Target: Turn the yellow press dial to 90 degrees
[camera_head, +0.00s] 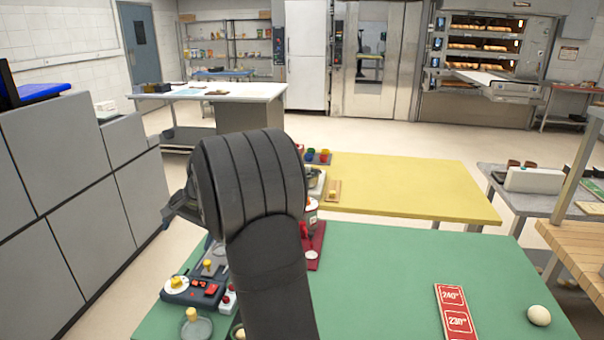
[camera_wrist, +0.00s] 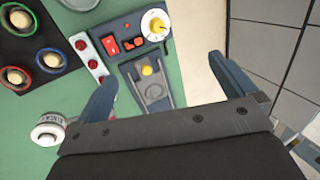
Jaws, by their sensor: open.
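A round white dial with a yellow knob (camera_wrist: 155,24) sits on a dark control panel with red buttons (camera_wrist: 112,46). In the head view the same yellow-knobbed dial (camera_head: 177,283) is on the left of the green table. Its angle marks are too small to read. A grey slotted plate (camera_wrist: 152,92) with another yellow knob (camera_wrist: 147,70) lies beside the panel, nearer my gripper in the wrist view. My gripper (camera_wrist: 160,72) is open and empty, its fingers apart above the grey plate. It touches no dial that I can see. In the head view my arm mostly hides it.
A strip with red buttons (camera_wrist: 90,57) and a black board with ringed round pieces (camera_wrist: 37,62) are close by. A white can-like object (camera_wrist: 48,131) stands near one finger. The green table (camera_head: 380,270) has clear room right of my arm. Grey cabinets (camera_head: 60,190) stand left.

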